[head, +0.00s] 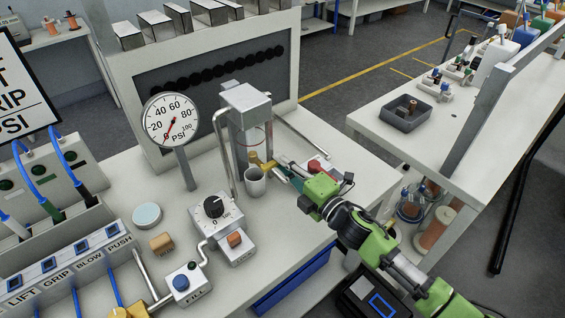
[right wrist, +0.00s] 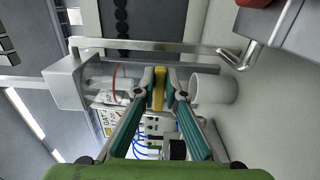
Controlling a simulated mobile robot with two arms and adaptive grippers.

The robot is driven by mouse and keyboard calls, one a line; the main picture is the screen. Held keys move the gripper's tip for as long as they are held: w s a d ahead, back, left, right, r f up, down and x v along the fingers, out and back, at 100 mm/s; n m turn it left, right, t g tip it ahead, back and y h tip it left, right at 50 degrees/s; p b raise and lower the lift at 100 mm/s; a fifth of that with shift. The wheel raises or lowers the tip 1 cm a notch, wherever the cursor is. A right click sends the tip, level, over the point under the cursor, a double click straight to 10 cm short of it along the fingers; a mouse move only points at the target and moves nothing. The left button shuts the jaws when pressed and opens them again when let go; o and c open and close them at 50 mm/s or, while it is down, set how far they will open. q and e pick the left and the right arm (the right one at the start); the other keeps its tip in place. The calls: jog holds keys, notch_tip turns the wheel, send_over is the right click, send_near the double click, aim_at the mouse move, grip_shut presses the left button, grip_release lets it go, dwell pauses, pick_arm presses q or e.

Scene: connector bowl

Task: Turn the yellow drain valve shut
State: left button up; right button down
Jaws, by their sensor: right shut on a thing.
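The yellow drain valve (head: 259,161) is at the base of the clear cylinder column (head: 252,138) in the head view. My right gripper (head: 277,168) reaches it from the right and is shut on its handle. In the right wrist view the yellow handle (right wrist: 158,92) sits between the two fingertips of my right gripper (right wrist: 158,85). A light grey cup (head: 255,182) stands under the valve; it also shows in the right wrist view (right wrist: 213,90), right of the fingertips. The fingers hide part of the valve. My left gripper is not in view.
A pressure gauge (head: 171,119) stands left of the column, its red needle near 0. A dial box (head: 215,212) and a FILL box (head: 186,283) are in front. A metal pipe (head: 222,150) runs beside the column. A red object (head: 318,166) lies close behind my right gripper.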

dwell(0.4)
jog(key=c, duration=2.1)
grip_release()
jog(key=shift+s+d+f, duration=0.1)
jog(key=v, duration=1.1)
jog(key=shift+s+d, duration=0.25)
jog(key=shift+s, duration=0.05)
